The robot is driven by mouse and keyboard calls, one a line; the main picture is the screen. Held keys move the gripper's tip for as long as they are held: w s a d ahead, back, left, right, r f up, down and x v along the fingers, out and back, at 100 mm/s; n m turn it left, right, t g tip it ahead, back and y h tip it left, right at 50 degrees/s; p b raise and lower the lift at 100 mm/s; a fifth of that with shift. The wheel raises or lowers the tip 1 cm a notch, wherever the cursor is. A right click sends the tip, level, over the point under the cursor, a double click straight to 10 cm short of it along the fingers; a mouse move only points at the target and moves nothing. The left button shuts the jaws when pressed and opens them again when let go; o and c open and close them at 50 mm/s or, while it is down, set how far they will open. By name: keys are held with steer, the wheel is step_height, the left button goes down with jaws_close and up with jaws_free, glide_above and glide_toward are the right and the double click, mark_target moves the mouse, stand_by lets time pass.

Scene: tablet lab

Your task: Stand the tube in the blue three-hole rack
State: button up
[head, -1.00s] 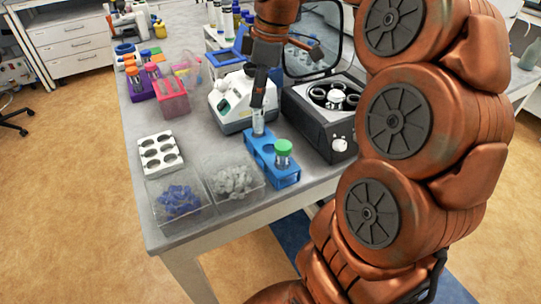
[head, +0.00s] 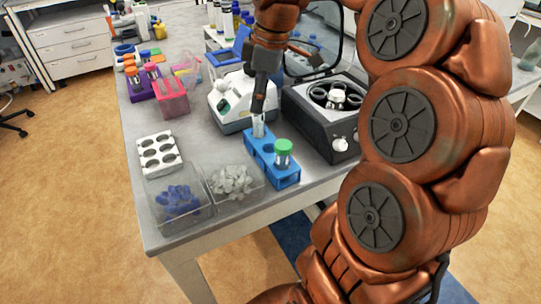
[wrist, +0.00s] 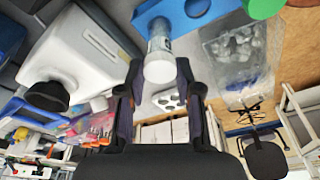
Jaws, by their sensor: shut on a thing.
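The blue three-hole rack (head: 283,180) stands on the bench. A tube with a green cap (head: 283,152) stands in its near hole, and the middle hole looks empty. My gripper (head: 258,108) is shut on a clear tube (head: 258,128) and holds it roughly upright at the rack's far end. The tube's lower end is at the far hole; I cannot tell how deep it sits. In the wrist view, the tube (wrist: 159,58) is between the fingers (wrist: 158,76), with the blue rack (wrist: 152,9) just beyond it.
A white device (head: 227,100) and a dark centrifuge (head: 318,122) stand close behind and right of the rack. Clear bins of blue caps (head: 178,200) and grey caps (head: 233,181) are at the front left. A white holder (head: 158,153) and a pink rack (head: 171,97) are further left.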

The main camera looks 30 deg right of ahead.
steer(key=shift+f+b, duration=0.7)
steer(key=shift+f, duration=0.6)
stand_by(0.4)
steer(key=o, duration=1)
steer(key=shift+o, duration=0.2)
steer(key=shift+s+d+r, duration=0.15)
steer(key=shift+d+r, duration=0.05)
steer(key=shift+r, duration=1)
steer(key=shift+s+d+r, duration=0.15)
steer(key=shift+d+r, duration=0.05)
steer(key=shift+r, duration=1.05)
steer(key=shift+s+d+r, duration=0.15)
steer(key=shift+d+r, duration=0.05)
steer(key=shift+r, duration=1)
